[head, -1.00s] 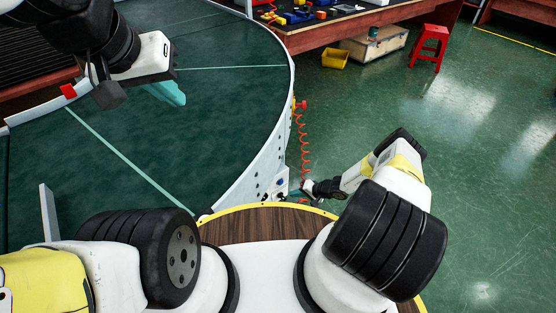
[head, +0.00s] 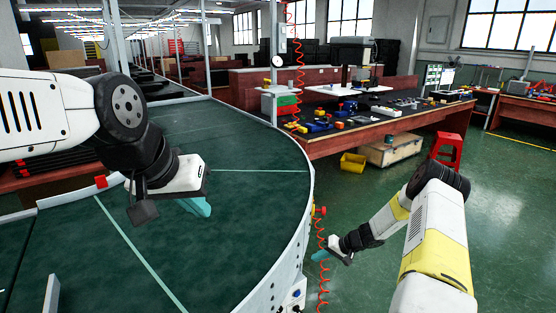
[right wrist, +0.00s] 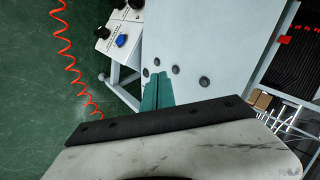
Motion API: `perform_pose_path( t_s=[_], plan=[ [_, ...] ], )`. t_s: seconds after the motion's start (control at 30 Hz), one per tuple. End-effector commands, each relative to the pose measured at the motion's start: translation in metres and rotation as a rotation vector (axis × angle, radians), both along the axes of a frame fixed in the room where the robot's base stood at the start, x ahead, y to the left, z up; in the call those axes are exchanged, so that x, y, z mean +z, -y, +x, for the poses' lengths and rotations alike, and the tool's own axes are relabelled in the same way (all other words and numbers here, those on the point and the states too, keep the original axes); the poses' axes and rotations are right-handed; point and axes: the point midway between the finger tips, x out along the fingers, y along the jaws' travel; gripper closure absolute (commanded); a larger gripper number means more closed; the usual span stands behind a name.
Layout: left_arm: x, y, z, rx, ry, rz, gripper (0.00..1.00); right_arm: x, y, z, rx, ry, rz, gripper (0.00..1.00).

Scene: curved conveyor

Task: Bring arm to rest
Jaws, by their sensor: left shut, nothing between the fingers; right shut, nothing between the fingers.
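My left gripper (head: 197,207) is in the head view over the green curved conveyor (head: 235,185). Its teal fingers are together and hold nothing, and the arm comes in from the left edge. My right gripper (head: 320,256) hangs low in the head view, just right of the conveyor's white side wall. Its teal fingers also show in the right wrist view (right wrist: 157,92), side by side and closed, with nothing between them. They point towards the pale, bolted conveyor side panel (right wrist: 205,45); I cannot tell whether they touch it.
A coiled red hose (head: 323,270) hangs close to my right gripper. A wooden workbench (head: 400,122) with tools stands behind, with a yellow bin (head: 353,163), a wooden crate (head: 388,150) and a red stool (head: 447,149) near it. The green floor at the right is open.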

Motion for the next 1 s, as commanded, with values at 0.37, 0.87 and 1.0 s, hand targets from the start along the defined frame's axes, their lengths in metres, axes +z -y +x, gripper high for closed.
perform_pose_path(
  t_s=[0.37, 0.87, 1.0],
  plan=[
    [0.000, 0.000, 0.000, 0.000, 0.000, 0.000, 1.00, 0.192, -0.015, -0.016, 0.135, 0.035, -0.157, 1.00],
    [0.000, 0.000, 0.000, 0.000, 0.000, 0.000, 1.00, 0.386, -0.036, -0.127, 0.164, 0.084, -0.372, 1.00],
    [0.000, 0.000, 0.000, 0.000, 0.000, 0.000, 1.00, 0.423, -0.037, -0.170, 0.144, 0.107, -0.424, 1.00]
  ],
)
